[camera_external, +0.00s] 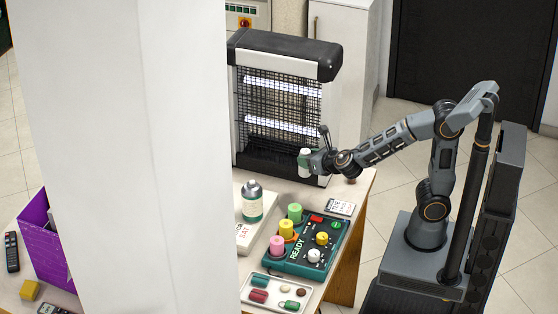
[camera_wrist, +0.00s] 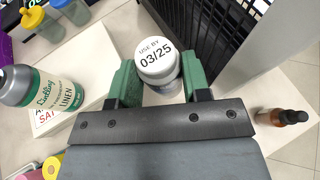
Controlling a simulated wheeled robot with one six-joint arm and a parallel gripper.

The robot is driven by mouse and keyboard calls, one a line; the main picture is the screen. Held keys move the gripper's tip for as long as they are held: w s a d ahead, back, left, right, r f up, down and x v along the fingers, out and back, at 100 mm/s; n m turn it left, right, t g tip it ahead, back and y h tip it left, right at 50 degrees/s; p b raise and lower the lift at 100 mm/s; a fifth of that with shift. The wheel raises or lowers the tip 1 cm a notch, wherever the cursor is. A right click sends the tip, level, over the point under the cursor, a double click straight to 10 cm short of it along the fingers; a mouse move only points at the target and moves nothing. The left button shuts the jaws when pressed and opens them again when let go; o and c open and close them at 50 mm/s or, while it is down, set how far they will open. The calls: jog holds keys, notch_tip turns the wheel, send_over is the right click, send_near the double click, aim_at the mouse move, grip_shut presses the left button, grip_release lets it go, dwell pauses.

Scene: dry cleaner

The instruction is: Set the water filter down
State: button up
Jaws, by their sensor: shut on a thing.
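A white canister with "USE BY 03/25" on its round top, seemingly the water filter (camera_wrist: 156,58), is between the green fingers of my gripper (camera_wrist: 160,88). My gripper is shut on it. In the external view my gripper (camera_external: 311,160) holds the small white canister (camera_external: 304,156) in front of the black-and-white grille unit (camera_external: 286,100), near the table's back right. It seems to be above the table (camera_external: 352,200), but its underside is hidden and I cannot tell the gap.
A grey-capped green bottle (camera_external: 252,202) stands on a white box (camera_external: 242,238) to the left; a dropper bottle (camera_wrist: 290,117) is to the right. A white pillar (camera_external: 130,150) blocks the left side.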

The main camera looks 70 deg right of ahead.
jog(key=shift+s+d+f+b, duration=0.2)
jog(key=shift+f+b, duration=0.3)
jog(key=shift+f, duration=1.15)
jog(key=shift+s+d+f+b, duration=0.1)
jog(key=shift+s+f+b, duration=0.3)
jog(key=shift+f, duration=1.2)
jog(key=shift+s+d+f+b, duration=0.15)
jog(key=shift+f+b, duration=0.45)
jog(key=shift+f, duration=1.05)
jog(key=shift+f, duration=0.1)
jog(key=o, duration=1)
jog(key=shift+c, duration=0.2)
